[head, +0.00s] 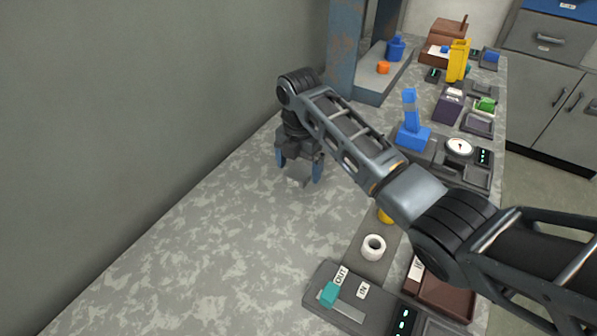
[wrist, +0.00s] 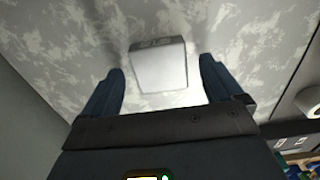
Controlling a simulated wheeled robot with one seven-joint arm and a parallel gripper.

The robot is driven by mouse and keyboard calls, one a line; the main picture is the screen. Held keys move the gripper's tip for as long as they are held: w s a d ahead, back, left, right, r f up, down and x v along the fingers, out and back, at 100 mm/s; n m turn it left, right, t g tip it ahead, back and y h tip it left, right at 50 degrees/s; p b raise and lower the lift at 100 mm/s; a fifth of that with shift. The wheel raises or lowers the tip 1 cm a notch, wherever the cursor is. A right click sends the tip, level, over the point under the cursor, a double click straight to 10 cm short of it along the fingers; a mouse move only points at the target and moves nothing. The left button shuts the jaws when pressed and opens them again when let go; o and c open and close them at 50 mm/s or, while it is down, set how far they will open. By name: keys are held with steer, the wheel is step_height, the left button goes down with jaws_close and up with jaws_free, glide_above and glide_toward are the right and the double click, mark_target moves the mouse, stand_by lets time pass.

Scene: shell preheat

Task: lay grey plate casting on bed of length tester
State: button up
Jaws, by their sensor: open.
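A light grey block, which looks like the grey plate casting (head: 297,173), is on the speckled counter below my gripper (head: 298,180). In the wrist view the block (wrist: 160,68) lies between my two blue fingers, with a visible gap on each side. My gripper is open and points down. I cannot tell for sure which device is the length tester. One candidate is a dark unit with a round dial (head: 459,148) and a small display, right of the arm. Its bed is partly hidden by my arm.
A slider unit (head: 350,307) with IN and OUT labels and a white ring (head: 374,247) are at the front. A blue lever stand (head: 411,128), a purple box (head: 449,104) and a blue-grey press column (head: 348,50) stand farther back. The counter at left is clear beside the wall.

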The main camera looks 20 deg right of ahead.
steer(key=shift+f, duration=0.55)
steer(key=shift+r, duration=0.1)
steer(key=c, duration=1.4)
